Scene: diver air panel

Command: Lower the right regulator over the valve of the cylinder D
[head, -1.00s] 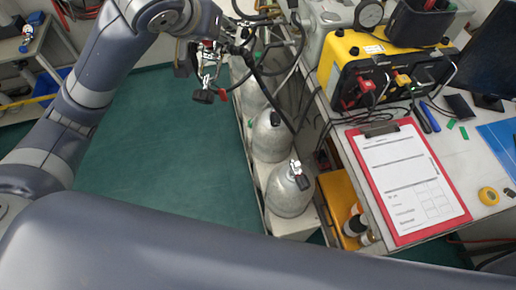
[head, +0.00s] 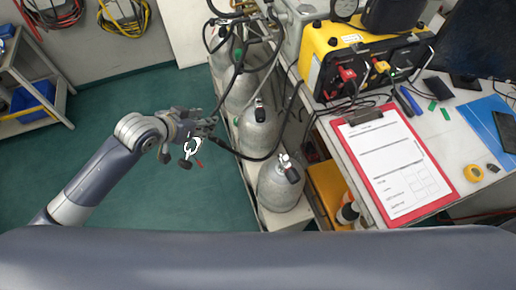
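My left gripper (head: 207,123) appears shut on a regulator (head: 191,148), which hangs below it as a metal yoke with dark knobs and a red part. A black hose runs from it to the right. The regulator is over the green floor, left of the row of grey cylinders and apart from them. The nearest cylinder (head: 281,190) has a metal valve with a black knob (head: 290,172) on top. Another cylinder (head: 257,133) stands behind it, with more farther back (head: 240,92). No letters are readable on the cylinders. My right gripper is out of view.
Black hoses (head: 272,152) loop over the cylinders. The green floor (head: 140,205) left of the cylinders is clear.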

